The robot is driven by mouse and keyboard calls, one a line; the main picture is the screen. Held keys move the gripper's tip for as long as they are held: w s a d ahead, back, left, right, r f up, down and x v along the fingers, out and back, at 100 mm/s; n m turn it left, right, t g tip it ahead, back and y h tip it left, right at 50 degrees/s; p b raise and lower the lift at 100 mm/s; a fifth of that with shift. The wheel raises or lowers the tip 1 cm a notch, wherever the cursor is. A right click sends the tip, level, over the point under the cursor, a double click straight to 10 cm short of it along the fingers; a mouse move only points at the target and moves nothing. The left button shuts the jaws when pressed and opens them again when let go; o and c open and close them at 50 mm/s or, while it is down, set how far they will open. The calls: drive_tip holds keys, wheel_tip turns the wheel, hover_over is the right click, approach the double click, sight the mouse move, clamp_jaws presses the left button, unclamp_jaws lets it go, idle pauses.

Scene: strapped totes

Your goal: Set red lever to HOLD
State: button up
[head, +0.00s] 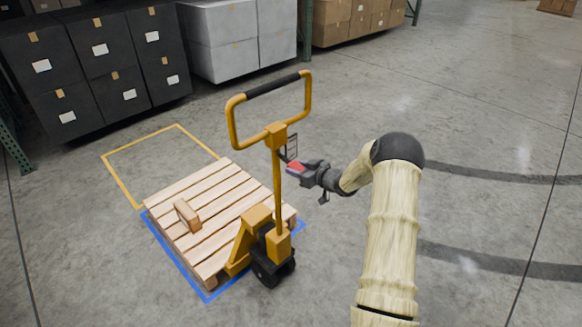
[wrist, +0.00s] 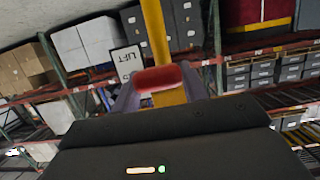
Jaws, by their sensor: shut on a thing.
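A yellow pallet jack (head: 278,190) stands with its forks at a wooden pallet (head: 215,215). Its handle is an upright yellow loop with a black grip at the top. The red lever (head: 295,167) is on the right side of the handle shaft, and it also shows in the wrist view (wrist: 160,78). My gripper (head: 299,168) is shut on the red lever, one finger on each side of it in the wrist view. A small label plate (head: 291,147) sits by the lever; in the wrist view the word LIFT is readable on it (wrist: 126,62). The lever's exact setting cannot be told.
A wooden block (head: 187,215) lies on the pallet, which sits in a blue floor outline (head: 178,263). A yellow floor outline (head: 122,184) is behind it. Racks with black boxes (head: 98,65) and grey boxes (head: 235,38) stand at the back. The floor at right is clear.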

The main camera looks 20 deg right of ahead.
drive_tip(key=shift+r+g+h+p, duration=0.3)
drive_tip(key=shift+r+g+p, duration=0.35)
drive_tip(key=shift+p, duration=0.6)
drive_tip(key=shift+r+p, duration=0.1)
drive_tip(key=shift+p, duration=0.35)
drive_tip(key=o, duration=1.4)
drive_tip(key=b+v, duration=0.2)
drive_tip(key=v, duration=1.5)
drive_tip(key=shift+r, duration=0.25)
